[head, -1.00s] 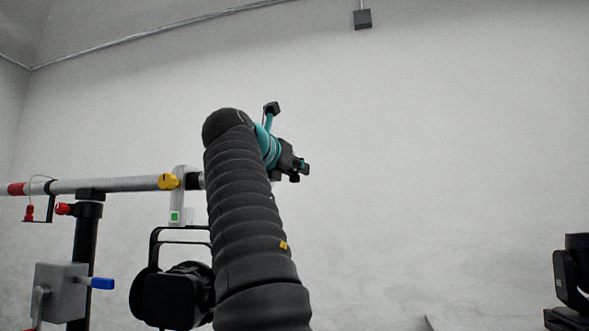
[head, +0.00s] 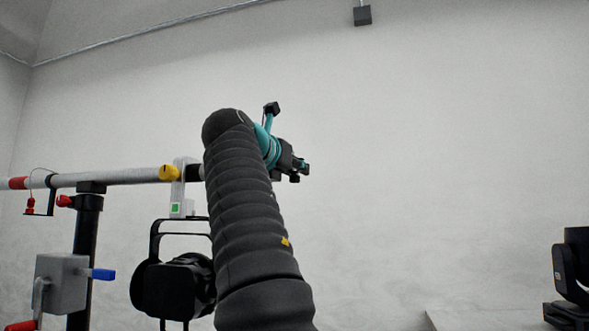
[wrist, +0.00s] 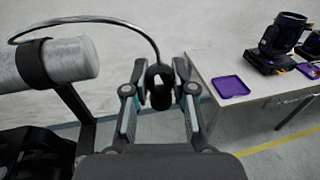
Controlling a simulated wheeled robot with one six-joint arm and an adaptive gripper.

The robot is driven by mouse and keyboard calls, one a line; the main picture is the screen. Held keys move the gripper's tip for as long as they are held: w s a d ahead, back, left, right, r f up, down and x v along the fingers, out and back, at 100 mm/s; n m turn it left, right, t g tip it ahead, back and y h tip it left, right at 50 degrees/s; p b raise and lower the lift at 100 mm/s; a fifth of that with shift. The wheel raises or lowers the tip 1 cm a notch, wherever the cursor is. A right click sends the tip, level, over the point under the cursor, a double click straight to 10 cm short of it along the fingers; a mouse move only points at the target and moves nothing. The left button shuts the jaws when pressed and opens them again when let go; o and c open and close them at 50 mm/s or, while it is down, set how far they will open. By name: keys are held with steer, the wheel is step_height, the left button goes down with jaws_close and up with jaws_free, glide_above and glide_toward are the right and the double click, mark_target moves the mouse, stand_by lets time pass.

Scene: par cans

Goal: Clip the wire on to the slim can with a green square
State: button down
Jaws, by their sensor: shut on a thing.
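The slim black can (head: 172,288) hangs at the left in the head view, under a pale clamp (head: 178,190) that bears a green square (head: 175,207). My arm covers its right side. My gripper (head: 303,168) is right of and above the can, past the bar's end. In the wrist view my gripper (wrist: 160,88) is shut on the black end piece of the wire (wrist: 125,22). The wire arcs up and left above the bar. Its far end is not clear. A black body at the lower left (wrist: 35,150) may be the can.
The pale bar (head: 120,178) runs at the left and also shows in the wrist view (wrist: 62,65). A black stand (head: 85,240) with a grey box (head: 62,283) holds it. A table (wrist: 225,65) with a purple tray (wrist: 230,86) and a black lamp (wrist: 280,40) is at right.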

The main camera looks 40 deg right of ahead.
steer(key=shift+f+b, duration=1.7)
steer(key=shift+f, duration=0.3)
stand_by(0.3)
